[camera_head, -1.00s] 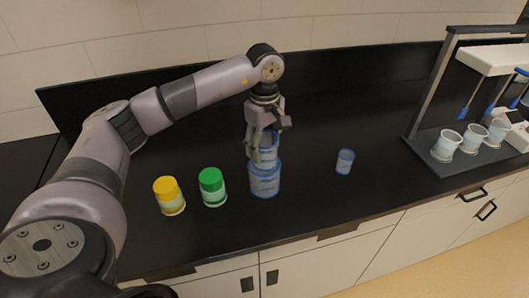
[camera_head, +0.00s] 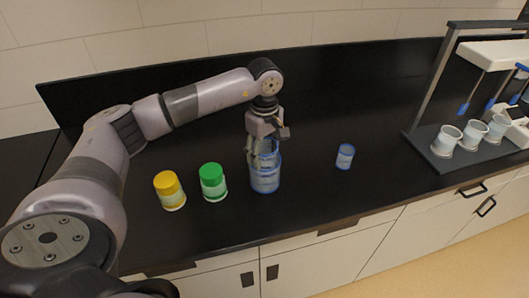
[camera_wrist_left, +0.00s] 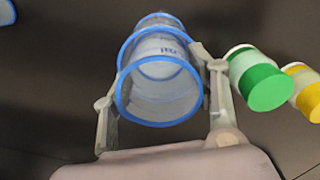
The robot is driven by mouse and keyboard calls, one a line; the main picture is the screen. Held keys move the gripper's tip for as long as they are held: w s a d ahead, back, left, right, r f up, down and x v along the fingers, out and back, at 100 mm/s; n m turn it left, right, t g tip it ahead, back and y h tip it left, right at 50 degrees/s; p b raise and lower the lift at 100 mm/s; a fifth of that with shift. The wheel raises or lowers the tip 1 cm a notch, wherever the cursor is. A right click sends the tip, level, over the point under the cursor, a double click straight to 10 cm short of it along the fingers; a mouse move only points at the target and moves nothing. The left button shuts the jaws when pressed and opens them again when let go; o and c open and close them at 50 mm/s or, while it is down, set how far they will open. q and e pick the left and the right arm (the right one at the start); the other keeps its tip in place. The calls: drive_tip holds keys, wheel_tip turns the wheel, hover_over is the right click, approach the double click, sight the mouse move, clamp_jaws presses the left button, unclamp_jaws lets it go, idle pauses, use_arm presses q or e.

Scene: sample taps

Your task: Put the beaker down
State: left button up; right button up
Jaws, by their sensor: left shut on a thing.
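My left gripper (camera_head: 264,150) points down and is shut on a clear beaker with a blue rim (camera_wrist_left: 160,100). The wrist view shows one finger on each side of this beaker, with its open mouth towards the camera. In the head view the held beaker (camera_head: 268,158) overlaps the top of a wider blue-marked beaker (camera_head: 265,181) standing on the black counter (camera_head: 310,195). I cannot tell whether it is behind that beaker or above it. I cannot see clear contact between its base and the counter. My right gripper is not in view.
A green-lidded jar (camera_head: 213,182) and a yellow-lidded jar (camera_head: 170,190) stand left of the beakers. A small beaker (camera_head: 345,157) stands alone to the right. Farther right, a rack (camera_head: 437,160) holds several cups. Counter between small beaker and rack is clear.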

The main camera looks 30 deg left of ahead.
use_arm(q)
drive_tip(key=o, duration=0.7)
drive_tip(key=shift+s+d+f, duration=0.1)
drive_tip(key=shift+s+f, duration=0.05)
drive_tip(key=shift+f, duration=0.05)
drive_tip(key=o, duration=0.4)
drive_tip(key=shift+f, duration=0.1)
drive_tip(key=shift+w+r+p, duration=0.2)
drive_tip(key=shift+r+p, duration=0.2)
drive_tip(key=shift+r, duration=0.1)
drive_tip(key=shift+r+p, duration=0.45)
drive_tip(key=shift+w+r+b, duration=0.1)
drive_tip(key=shift+r+b, duration=0.5)
drive_tip(key=shift+b, duration=0.2)
wheel_tip(320, 180, up, 10)
drive_tip(key=shift+r+b, duration=0.2)
drive_tip(key=shift+b, duration=0.9)
